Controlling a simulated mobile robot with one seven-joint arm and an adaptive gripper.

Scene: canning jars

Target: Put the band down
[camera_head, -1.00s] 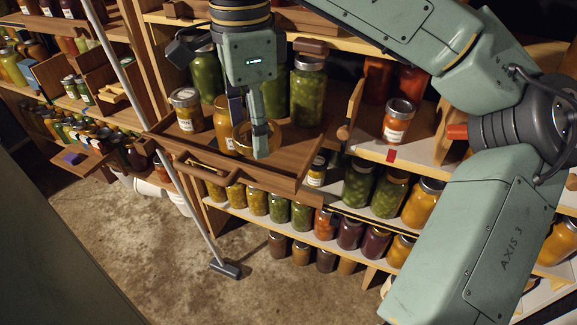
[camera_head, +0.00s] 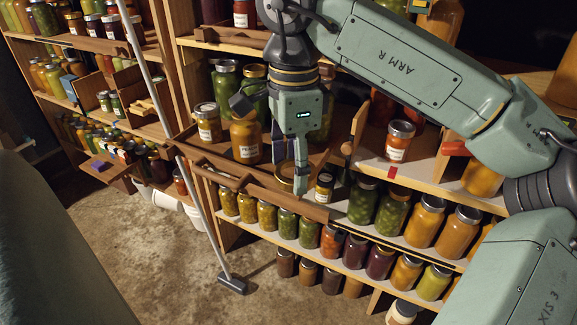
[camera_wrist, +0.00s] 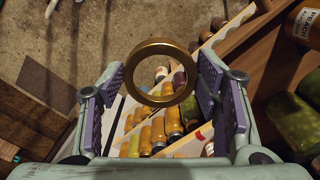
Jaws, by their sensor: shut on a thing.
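The band is a gold metal ring (camera_wrist: 160,44), seen from above in the wrist view with its open middle empty. My gripper (camera_wrist: 160,82) is closed around it, one padded finger at each side of the rim. In the head view the band (camera_head: 279,181) shows beside my gripper's fingers (camera_head: 292,184), held near the front right of the pull-out wooden tray (camera_head: 250,184). Through and below the ring, the wrist view shows lower-shelf jars and the tray's edge. My fingers hide part of the band in the head view.
An orange peach jar (camera_head: 246,140) stands in the tray, left of my gripper, with a smaller labelled jar (camera_head: 207,122) beside it. A small dark jar (camera_head: 324,188) stands just right of my fingers. A grey pole (camera_head: 176,145) leans at the left.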

